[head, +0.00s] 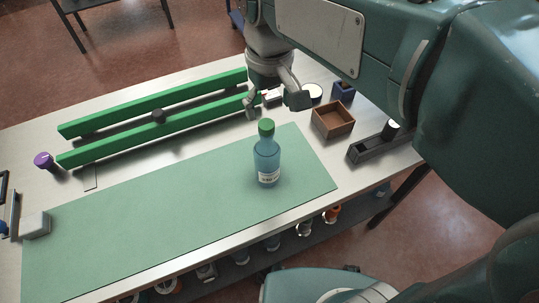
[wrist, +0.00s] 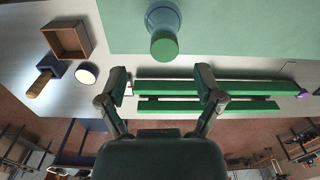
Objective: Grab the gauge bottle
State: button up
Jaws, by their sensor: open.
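The gauge bottle (head: 267,157) is blue and see-through, with a green cap and a white label. It stands upright on the green mat (head: 170,215) near the mat's right end. In the wrist view the bottle (wrist: 163,28) is at the top middle, seen from its cap end. My gripper (head: 277,107) is beyond the bottle and apart from it, above the table by the green rails. In the wrist view my gripper (wrist: 161,84) has its two fingers spread wide with nothing held between them. The bottle is fully in sight in the head view.
Two long green rails (head: 160,137) lie behind the mat. A brown wooden box (head: 333,120), a dark tray (head: 374,148) and a white round lid (wrist: 86,73) are at the right of the table. A purple knob (head: 43,160) is at the left.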

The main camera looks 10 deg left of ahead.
aim_at(265, 124)
jog(key=f, duration=0.2)
jog(key=a+f, duration=0.1)
jog(key=f, duration=0.1)
jog(key=shift+f, duration=0.35)
jog(key=shift+d+f, duration=0.2)
jog(key=shift+d, duration=0.3)
jog(key=shift+a, duration=0.2)
jog(key=c, duration=0.8)
jog(key=shift+a, duration=0.2)
grip_shut()
jog(key=shift+a+f, duration=0.1)
jog(key=shift+a, duration=0.05)
